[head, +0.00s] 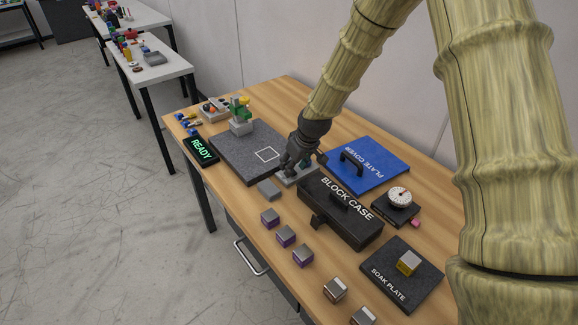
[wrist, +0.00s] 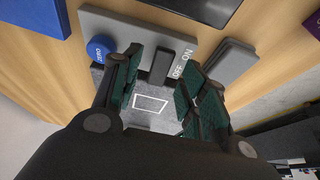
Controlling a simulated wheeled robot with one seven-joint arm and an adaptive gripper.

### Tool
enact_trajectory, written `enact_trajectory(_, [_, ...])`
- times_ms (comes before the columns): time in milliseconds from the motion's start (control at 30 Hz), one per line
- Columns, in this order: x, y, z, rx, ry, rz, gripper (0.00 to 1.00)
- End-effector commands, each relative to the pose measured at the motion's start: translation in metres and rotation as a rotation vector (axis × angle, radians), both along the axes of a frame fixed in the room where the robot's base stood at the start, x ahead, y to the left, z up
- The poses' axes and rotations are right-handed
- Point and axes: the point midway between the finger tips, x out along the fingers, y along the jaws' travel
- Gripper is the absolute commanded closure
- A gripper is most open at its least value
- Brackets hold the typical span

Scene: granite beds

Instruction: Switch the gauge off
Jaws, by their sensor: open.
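My gripper (head: 303,167) is open and empty, low over a grey control panel (head: 298,176) beside the granite plate. In the wrist view my two fingers (wrist: 160,92) stand apart over the same panel (wrist: 124,24). The panel carries a black switch (wrist: 160,66) with OFF and ON lettering beside it, and a blue round button (wrist: 100,47). The switch lies between and just beyond my fingertips; I cannot tell whether they touch it or which way it is set. A black display (head: 201,150) reads READY in green in the head view.
The granite plate (head: 236,160) bears a white square outline and a green-and-grey fixture (head: 241,116). A grey block (head: 269,189) lies nearby. A black block case (head: 341,212), blue plate cover (head: 367,166), dial indicator (head: 400,197) and soak plate (head: 385,286) stand right. Several small blocks line the front.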

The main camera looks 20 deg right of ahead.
Motion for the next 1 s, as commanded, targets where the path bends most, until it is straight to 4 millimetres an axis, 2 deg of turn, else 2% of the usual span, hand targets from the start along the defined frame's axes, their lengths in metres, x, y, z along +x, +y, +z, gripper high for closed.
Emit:
enact_trajectory(300, [0.007,0.003,-0.017,0.000,-0.001,0.001,0.57])
enact_trajectory(633, [0.008,0.004,-0.019,0.001,-0.001,0.001,0.57])
enact_trajectory(867, [0.008,0.004,-0.019,0.001,-0.001,0.001,0.99])
enact_trajectory(1000, [0.008,0.004,-0.019,0.000,0.001,0.001,1.00])
